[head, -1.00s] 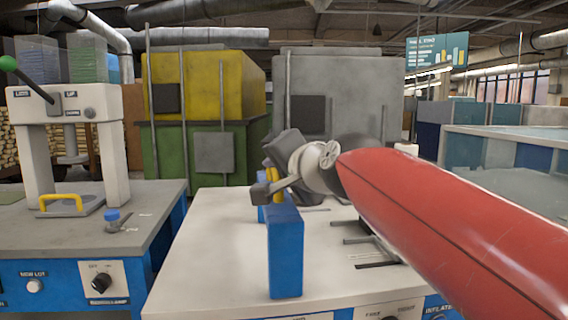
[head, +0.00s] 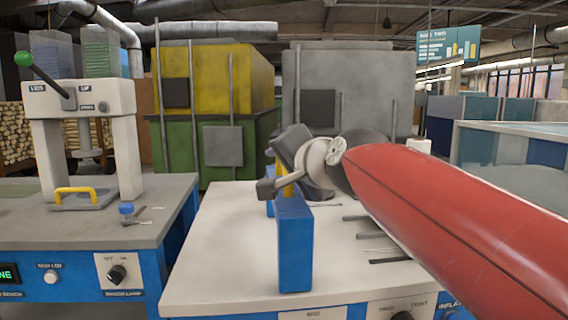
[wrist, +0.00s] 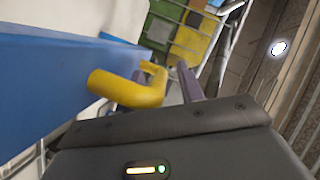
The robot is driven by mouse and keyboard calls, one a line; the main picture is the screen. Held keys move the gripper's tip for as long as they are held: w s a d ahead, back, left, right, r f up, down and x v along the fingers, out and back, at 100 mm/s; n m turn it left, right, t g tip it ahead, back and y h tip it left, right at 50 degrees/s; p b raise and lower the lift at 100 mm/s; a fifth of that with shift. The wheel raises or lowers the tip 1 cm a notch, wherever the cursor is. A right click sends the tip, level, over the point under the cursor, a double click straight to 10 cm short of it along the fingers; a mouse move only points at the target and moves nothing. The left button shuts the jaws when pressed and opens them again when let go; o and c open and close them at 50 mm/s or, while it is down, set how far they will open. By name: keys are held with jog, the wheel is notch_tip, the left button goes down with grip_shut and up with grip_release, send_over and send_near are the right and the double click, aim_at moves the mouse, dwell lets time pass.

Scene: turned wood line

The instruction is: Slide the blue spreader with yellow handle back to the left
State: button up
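The blue spreader (head: 295,245) is a tall upright blue plate on the pale bench top (head: 215,250). Its yellow handle (wrist: 130,91) is a bent bar on the plate's side, and shows closely in the wrist view. My gripper (head: 284,178) is at the handle, behind the top of the plate in the head view. In the wrist view one purple-grey finger (wrist: 188,82) stands right of the handle bar, with a small gap between them. The other finger is mostly hidden behind the handle. My gripper looks open around the bar.
Dark slots or rods (head: 370,236) lie on the bench right of the spreader. A white press (head: 85,125) with a green-knobbed lever stands on the left bench (head: 150,215), beyond a gap. The pale bench top left of the spreader is clear.

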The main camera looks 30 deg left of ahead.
jog(key=b+v, duration=0.2)
jog(key=v, duration=0.5)
jog(key=shift+s+d, duration=0.25)
jog(key=shift+d, duration=0.05)
jog(key=d+f+h, duration=0.1)
jog(key=d+f, duration=0.2)
jog(key=d+f+h, duration=0.1)
jog(key=d+f, duration=0.2)
jog(key=d, duration=0.1)
jog(key=w+d+f+h, duration=0.1)
jog(key=d+f+h, duration=0.1)
jog(key=d+f, duration=0.1)
jog(key=shift+d+f, duration=0.2)
jog(key=shift+d, duration=0.05)
jog(key=s+d+f+g+h, duration=0.1)
jog(key=s+d+f, duration=0.3)
jog(key=d+f, duration=0.4)
jog(key=s+d+f+g+h, duration=0.1)
jog(key=s+d+f+h, duration=0.3)
jog(key=d+f, duration=0.4)
jog(key=s+d+f+n+g+h, duration=0.1)
jog(key=s+d+f+g+h, duration=0.1)
jog(key=s+d+f, duration=0.4)
jog(key=d+f+h, duration=0.1)
jog(key=d+f, duration=0.2)
jog(key=f, duration=0.1)
jog(key=shift+o, duration=0.4)
jog(key=shift+w, duration=0.1)
